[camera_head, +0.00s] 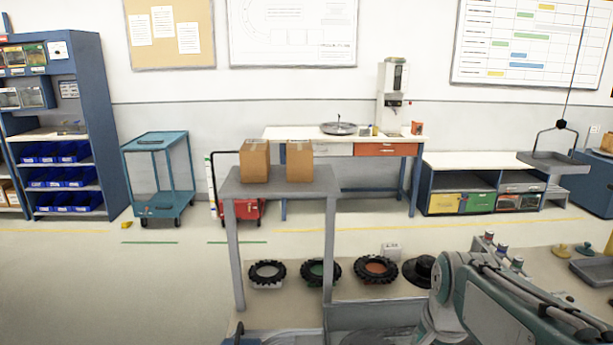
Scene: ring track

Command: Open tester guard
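No part in view can be clearly told as the tester guard. A tall pale machine (393,92) stands on the back workbench, with a dark part partway up its front; I cannot tell whether it is the tester. My arm (490,300) fills the lower right, bent at a rounded joint. Its lower link runs down past the bottom edge, and my gripper is out of view.
Two cardboard boxes (255,161) stand on a grey table (280,184) ahead. Several tyres (320,272) lie in a row behind its legs. A blue cart (160,177) and blue shelf unit (88,110) stand left. A tray (553,162) hangs at right.

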